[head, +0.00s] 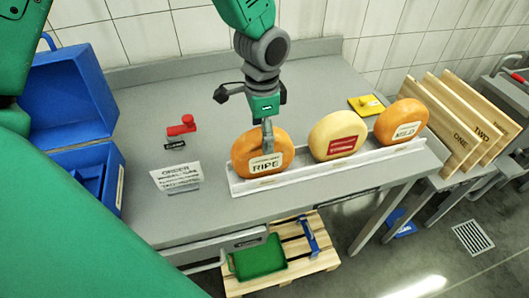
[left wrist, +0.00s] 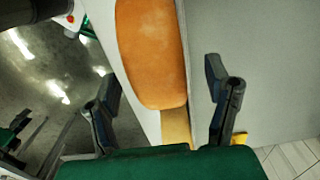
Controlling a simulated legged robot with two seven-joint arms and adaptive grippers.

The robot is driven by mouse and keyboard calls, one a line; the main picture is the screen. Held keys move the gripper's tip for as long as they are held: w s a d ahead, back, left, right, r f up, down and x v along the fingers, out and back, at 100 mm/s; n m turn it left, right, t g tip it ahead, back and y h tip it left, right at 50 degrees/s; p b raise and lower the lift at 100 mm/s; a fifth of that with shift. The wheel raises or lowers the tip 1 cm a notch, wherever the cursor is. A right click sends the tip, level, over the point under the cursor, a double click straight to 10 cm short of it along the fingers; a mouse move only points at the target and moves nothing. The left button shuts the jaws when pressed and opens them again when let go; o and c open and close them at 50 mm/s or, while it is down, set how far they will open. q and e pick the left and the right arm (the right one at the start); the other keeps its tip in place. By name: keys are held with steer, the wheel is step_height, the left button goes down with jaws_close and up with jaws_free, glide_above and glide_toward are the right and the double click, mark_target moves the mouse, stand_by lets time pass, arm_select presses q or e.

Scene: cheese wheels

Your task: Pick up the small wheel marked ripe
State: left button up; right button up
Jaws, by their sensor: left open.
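The orange cheese wheel marked RIPE (head: 248,166) stands on edge at the left end of a pale rack (head: 330,168) on the grey table. Its label faces the front. My left gripper (head: 266,138) is open above and around its upper part, with one finger in front of the label face. The other finger is hidden in the head view. My right gripper is not in view.
A pale yellow wheel with a red label (head: 322,132) and an orange wheel marked MILD (head: 388,130) stand further right in the rack. An order sign (head: 175,176), a red object (head: 182,126) and an open blue case (head: 65,105) lie left. Wooden boards (head: 455,125) stand right.

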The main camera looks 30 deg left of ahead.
arm_select(q)
step_height(320, 180, down, 6)
steer(key=shift+r+p, duration=0.2)
steer(key=shift+p, duration=0.2)
steer(key=shift+c, duration=0.5)
steer(key=shift+d+r, duration=0.1)
jaws_close()
